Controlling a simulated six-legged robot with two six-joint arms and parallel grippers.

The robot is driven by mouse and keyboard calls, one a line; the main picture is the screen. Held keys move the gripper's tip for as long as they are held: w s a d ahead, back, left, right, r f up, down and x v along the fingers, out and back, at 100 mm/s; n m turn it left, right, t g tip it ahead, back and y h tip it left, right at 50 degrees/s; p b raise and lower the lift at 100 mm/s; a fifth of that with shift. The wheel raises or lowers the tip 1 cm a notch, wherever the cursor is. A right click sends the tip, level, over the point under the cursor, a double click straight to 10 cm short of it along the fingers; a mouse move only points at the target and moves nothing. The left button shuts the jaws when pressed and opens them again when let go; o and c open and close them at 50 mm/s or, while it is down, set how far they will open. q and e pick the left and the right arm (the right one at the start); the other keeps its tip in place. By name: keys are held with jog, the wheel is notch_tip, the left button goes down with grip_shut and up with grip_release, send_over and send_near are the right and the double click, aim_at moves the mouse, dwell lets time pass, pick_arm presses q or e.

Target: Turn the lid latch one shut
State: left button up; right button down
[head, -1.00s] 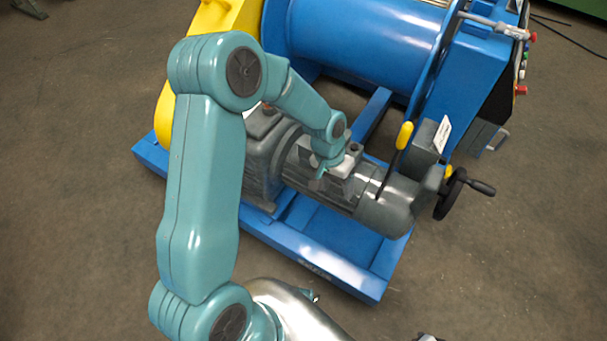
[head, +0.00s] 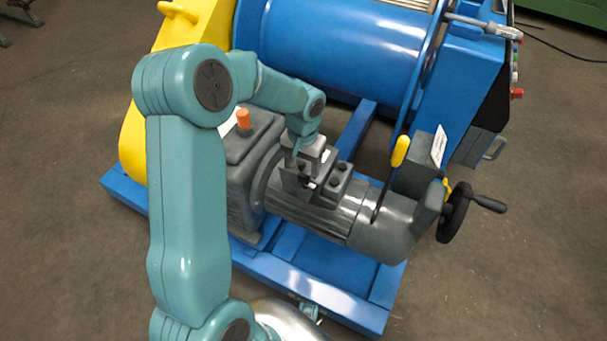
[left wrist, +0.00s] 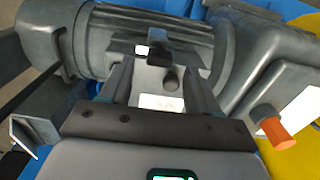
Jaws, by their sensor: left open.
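The grey motor (head: 325,212) carries a small terminal box (head: 340,186) with dark knobs on top; I cannot tell which of them is lid latch one. My left gripper (head: 304,180) points down at the left part of this box. In the left wrist view, the open fingers of my left gripper (left wrist: 160,68) have a dark round-ended knob (left wrist: 170,80) between them. A black latch-like block (left wrist: 158,46) lies just beyond, near the fingertips. I see no clear contact with either.
An orange plug (head: 243,118) stands on the grey gearbox (head: 240,165) left of the motor. A yellow-handled lever (head: 400,150) and a black handwheel (head: 455,212) are on the right. The blue drum (head: 330,45) rises behind, above the blue base frame (head: 330,300).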

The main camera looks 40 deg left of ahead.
aim_at(304, 176)
pick_arm(q)
notch_tip(304, 176, down, 3)
jog(key=shift+f, duration=0.3)
jog(key=shift+w, duration=0.1)
jog(key=shift+c, duration=0.3)
jog(key=c, duration=1)
